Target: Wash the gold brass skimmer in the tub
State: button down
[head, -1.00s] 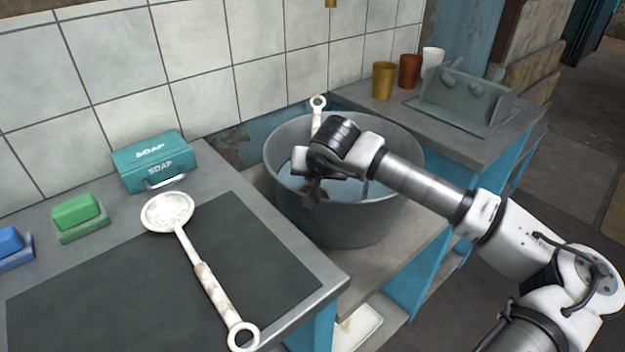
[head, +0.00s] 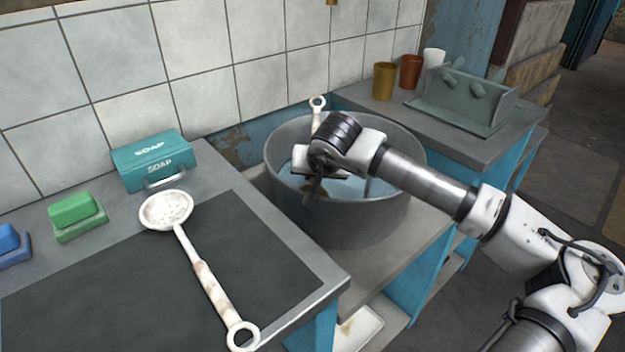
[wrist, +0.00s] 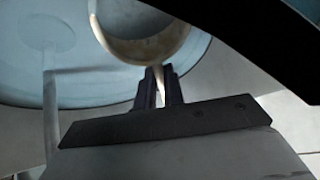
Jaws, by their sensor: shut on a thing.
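The grey tub (head: 345,225) holds pale blue water (wrist: 75,78). My gripper (head: 313,188) is over the tub's near left side, pointing down inside the rim. In the wrist view my gripper (wrist: 158,88) is shut on the thin handle of a round tool with a tan-gold rim (wrist: 150,48), which looks like the brass skimmer. In the head view my wrist hides most of it. A pale round shape with a straight handle (wrist: 50,110) shows in the water. A ring-ended handle (head: 317,104) stands up at the tub's back rim.
A white skimmer (head: 200,262) with a worn handle lies on the left counter. A teal soap box (head: 152,160), a green soap (head: 72,210) and a blue soap (head: 8,240) are behind it. Cups (head: 410,72) and a rack (head: 465,98) stand on the right counter.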

jog(key=shift+w+d+f, duration=0.35)
jog(key=shift+d+f, duration=0.05)
jog(key=shift+d, duration=0.15)
jog(key=shift+w+d+r+b, duration=0.15)
jog(key=shift+w+d+b, duration=0.15)
jog(key=shift+w, duration=0.05)
jog(key=shift+s+a+b, duration=0.1)
jog(key=shift+s+b, duration=0.05)
jog(key=shift+b, duration=0.15)
jog(key=shift+s+a, duration=0.2)
notch_tip(320, 180, up, 13)
jog(key=p, duration=0.6)
jog(key=shift+a+f+p, duration=0.2)
jog(key=shift+a+p, duration=0.1)
jog(key=shift+a, duration=0.05)
dwell(0.5)
dwell(1.0)
